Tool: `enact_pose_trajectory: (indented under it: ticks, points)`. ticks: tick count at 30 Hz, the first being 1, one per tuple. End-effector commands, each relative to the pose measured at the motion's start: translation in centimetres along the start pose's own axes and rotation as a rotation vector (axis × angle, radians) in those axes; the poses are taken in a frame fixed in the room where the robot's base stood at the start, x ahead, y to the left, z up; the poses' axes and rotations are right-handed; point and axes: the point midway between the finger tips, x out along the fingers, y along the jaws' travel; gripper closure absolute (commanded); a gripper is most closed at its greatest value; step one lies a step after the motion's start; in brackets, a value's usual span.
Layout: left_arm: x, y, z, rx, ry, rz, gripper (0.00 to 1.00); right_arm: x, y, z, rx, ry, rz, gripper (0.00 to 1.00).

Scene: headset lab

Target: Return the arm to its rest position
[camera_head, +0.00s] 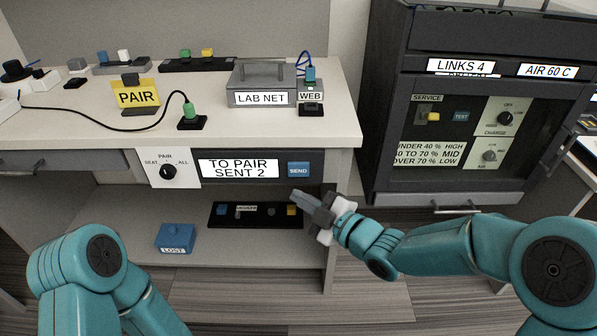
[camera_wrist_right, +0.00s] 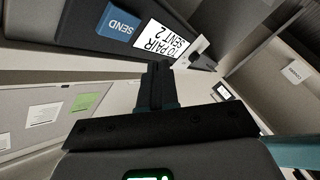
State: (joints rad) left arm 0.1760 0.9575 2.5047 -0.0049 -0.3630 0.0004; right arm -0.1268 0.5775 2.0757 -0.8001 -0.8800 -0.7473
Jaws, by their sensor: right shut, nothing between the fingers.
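My right gripper (camera_head: 308,203) is shut and empty in the head view. It is in front of the desk, below and a little right of the blue SEND button (camera_head: 298,169). In the right wrist view my right gripper (camera_wrist_right: 160,68) points up from the bottom, its fingers together. The SEND button (camera_wrist_right: 118,24) shows there at the upper left, apart from the fingertips. My left arm (camera_head: 95,270) comes in at the lower left of the head view; its gripper is out of view.
The desk panel carries a display reading TO PAIR SENT 2 (camera_head: 239,168) and a PAIR dial (camera_head: 168,171). A lower shelf (camera_head: 215,240) holds a blue LOST box (camera_head: 175,237) and a dark strip (camera_head: 258,216). A dark cabinet (camera_head: 385,100) stands right. Floor in front is clear.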

Motion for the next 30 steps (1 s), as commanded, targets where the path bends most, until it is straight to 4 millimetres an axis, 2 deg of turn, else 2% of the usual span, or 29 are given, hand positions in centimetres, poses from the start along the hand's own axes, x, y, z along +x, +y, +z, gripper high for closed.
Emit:
enact_pose_trajectory:
  ticks: [16,17,19,20,23,24,26,27,30]
  points:
    - [-0.1,-0.1,-0.2,-0.005,0.005,-0.001,0.36,0.0,0.0,0.0,0.0,0.0,-0.001,1.0]
    - [-0.2,-0.1,-0.3,-0.007,0.007,-0.001,0.36,-0.2,0.1,0.6,0.004,-0.01,0.003,1.0]
    - [-0.1,-0.1,-0.2,-0.006,0.006,-0.001,0.36,-0.6,-0.9,2.8,0.034,-0.046,-0.009,1.0]
    - [-0.1,-0.1,-0.2,-0.006,0.006,-0.001,0.36,-0.9,-1.8,4.1,0.056,-0.068,-0.019,1.0]
    - [-0.1,-0.1,-0.2,-0.006,0.005,-0.001,0.36,-2.9,-6.6,9.0,0.196,-0.193,-0.073,1.0]
    - [-0.1,-0.1,-0.2,-0.005,0.005,-0.001,0.36,-4.1,-9.0,11.0,0.283,-0.266,-0.096,1.0]
    - [-0.1,-0.1,-0.2,-0.005,0.005,-0.001,0.36,-6.2,-12.8,13.7,0.437,-0.388,-0.132,1.0]
    - [-0.1,-0.1,-0.2,-0.005,0.005,-0.001,0.36,-7.8,-15.3,15.1,0.547,-0.473,-0.154,1.0]
    - [-0.1,-0.1,-0.2,-0.005,0.005,-0.001,0.36,-12.0,-21.4,17.3,0.822,-0.685,-0.197,1.0]
